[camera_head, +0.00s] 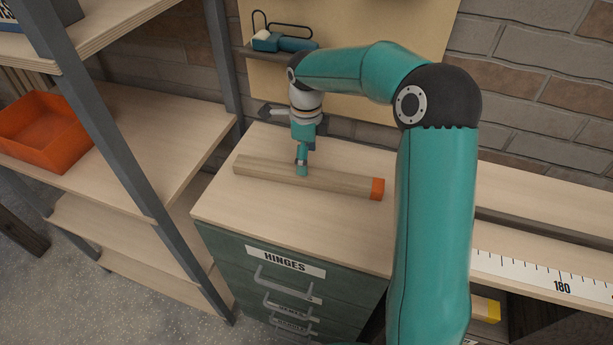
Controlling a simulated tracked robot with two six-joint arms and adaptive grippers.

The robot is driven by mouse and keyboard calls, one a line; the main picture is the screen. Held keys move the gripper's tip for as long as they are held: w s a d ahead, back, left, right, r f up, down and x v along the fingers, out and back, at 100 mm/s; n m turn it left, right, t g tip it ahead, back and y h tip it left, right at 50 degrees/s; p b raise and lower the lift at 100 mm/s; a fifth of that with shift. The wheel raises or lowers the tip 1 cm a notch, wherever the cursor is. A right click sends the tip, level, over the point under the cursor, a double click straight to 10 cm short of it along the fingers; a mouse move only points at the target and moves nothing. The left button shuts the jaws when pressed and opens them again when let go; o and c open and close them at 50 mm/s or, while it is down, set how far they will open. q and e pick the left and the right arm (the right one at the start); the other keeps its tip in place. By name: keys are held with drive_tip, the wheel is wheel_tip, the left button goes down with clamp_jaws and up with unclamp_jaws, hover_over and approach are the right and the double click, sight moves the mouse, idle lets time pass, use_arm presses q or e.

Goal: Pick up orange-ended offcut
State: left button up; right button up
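The orange-ended offcut (340,183) is a long wooden bar lying across the top of the drawer cabinet (250,208). Its orange end (377,189) points right. My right gripper (302,165) points down at the middle of the bar. One teal finger shows in front of the bar's near side; the other finger is hidden. Whether the fingers press on the wood cannot be told. The bar appears to rest on the cabinet top. My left gripper is not in view.
An orange bin (45,130) sits on the left shelf, with a grey rack post (115,150) between it and the cabinet. A blue-handled tool (283,43) lies on a wall ledge. A yellow-ended piece (487,308) lies low right, below a ruler strip (535,275).

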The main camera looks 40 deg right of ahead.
drive_tip(key=shift+s+a+f+p, duration=0.15)
drive_tip(key=shift+f+p, duration=0.15)
drive_tip(key=shift+f, duration=1.15)
drive_tip(key=shift+s+d+f+p, duration=0.1)
drive_tip(key=shift+f+p, duration=0.15)
drive_tip(key=shift+f, duration=1.2)
drive_tip(key=shift+c, duration=0.3)
drive_tip(key=c, duration=1.3)
clamp_jaws()
drive_tip(key=shift+r, duration=0.15)
